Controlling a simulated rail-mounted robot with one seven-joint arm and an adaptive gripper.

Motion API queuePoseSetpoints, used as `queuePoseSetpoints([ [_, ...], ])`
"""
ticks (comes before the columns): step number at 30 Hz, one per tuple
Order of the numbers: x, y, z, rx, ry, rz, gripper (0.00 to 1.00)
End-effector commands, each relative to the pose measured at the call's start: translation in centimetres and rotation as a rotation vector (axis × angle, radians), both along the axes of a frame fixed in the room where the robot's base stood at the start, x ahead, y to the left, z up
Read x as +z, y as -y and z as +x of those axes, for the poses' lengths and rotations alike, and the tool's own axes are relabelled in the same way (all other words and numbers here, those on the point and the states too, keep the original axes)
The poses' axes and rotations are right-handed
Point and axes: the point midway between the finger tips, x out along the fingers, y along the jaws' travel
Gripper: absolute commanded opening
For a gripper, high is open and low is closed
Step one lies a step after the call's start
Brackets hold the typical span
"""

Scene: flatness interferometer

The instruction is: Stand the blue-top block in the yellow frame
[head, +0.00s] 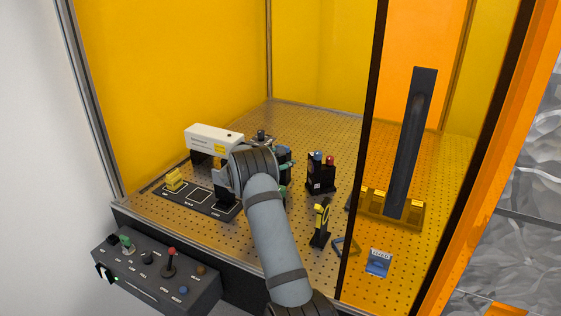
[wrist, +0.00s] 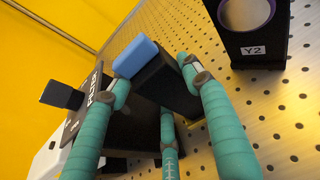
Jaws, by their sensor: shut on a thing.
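The blue-top block shows in the wrist view as a black block (wrist: 168,84) with a bright blue top (wrist: 135,56). My gripper (wrist: 155,85) has its teal fingers shut around this block, which looks tilted in that view. In the head view my gripper (head: 287,172) is over the perforated bench, right of the white instrument, and my own arm hides much of it and the block.
A white instrument (head: 212,138) stands behind a black mat (head: 228,209) with a yellow block (head: 174,179).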

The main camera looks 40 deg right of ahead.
Motion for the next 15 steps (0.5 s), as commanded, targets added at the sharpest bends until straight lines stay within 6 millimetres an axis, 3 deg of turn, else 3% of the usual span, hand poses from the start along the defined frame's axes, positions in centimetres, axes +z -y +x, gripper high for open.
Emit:
queuePoseSetpoints([
  [13, -0.37, 0.01, 0.03, 0.000, 0.002, -0.001, 0.12],
  [14, -0.29, 0.01, 0.03, 0.000, 0.002, -0.001, 0.50],
  [15, -0.29, 0.01, 0.03, 0.000, 0.002, -0.001, 0.53],
])
